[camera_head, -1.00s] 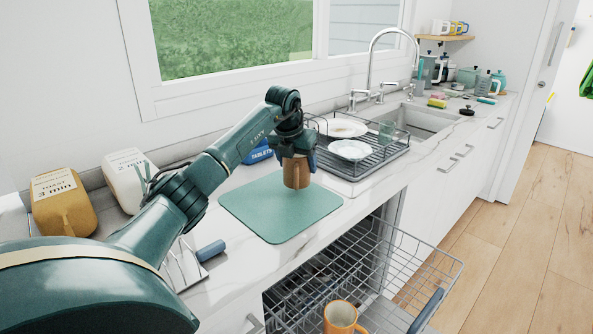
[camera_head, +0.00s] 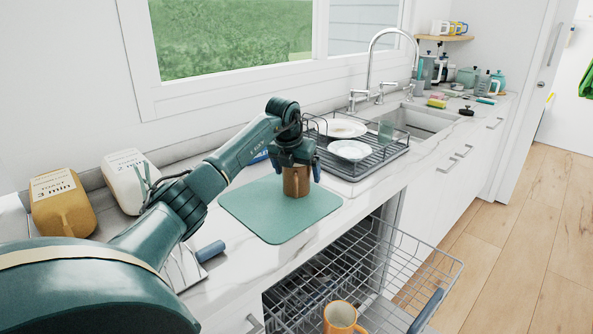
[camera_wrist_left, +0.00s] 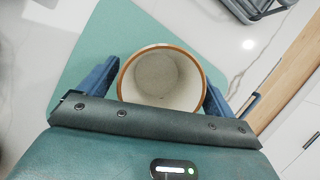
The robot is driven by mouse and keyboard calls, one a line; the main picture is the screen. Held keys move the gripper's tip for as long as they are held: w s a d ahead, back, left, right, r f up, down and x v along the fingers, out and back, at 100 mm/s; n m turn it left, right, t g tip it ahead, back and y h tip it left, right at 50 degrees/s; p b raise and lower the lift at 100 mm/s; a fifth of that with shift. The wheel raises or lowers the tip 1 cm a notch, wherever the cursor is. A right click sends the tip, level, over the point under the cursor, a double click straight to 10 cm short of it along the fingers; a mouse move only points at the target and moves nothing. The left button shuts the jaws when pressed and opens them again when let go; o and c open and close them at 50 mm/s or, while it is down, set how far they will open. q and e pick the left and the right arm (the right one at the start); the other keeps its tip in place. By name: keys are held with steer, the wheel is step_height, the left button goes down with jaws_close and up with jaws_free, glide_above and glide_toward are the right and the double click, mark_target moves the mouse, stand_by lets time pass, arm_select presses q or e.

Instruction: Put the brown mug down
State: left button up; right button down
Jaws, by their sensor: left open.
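The brown mug (camera_head: 296,182) stands upright on the green mat (camera_head: 265,222), near the mat's back right part. In the left wrist view I look down into the mug (camera_wrist_left: 161,80), which has a pale inside and a brown rim and looks empty. My left gripper (camera_head: 294,168) is open, with its blue fingers (camera_wrist_left: 162,88) on either side of the mug. Small gaps show between the fingers and the rim. The mug's upper part is hidden by the gripper in the head view. My right gripper is out of view.
A dish rack (camera_head: 372,165) with plates stands just right of the mat, before the sink (camera_head: 425,122). An open dishwasher rack (camera_head: 405,268) below holds an orange mug (camera_head: 341,318). The mat's front is clear.

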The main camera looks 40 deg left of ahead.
arm_select(q)
steer(key=v, duration=1.2)
stand_by(0.3)
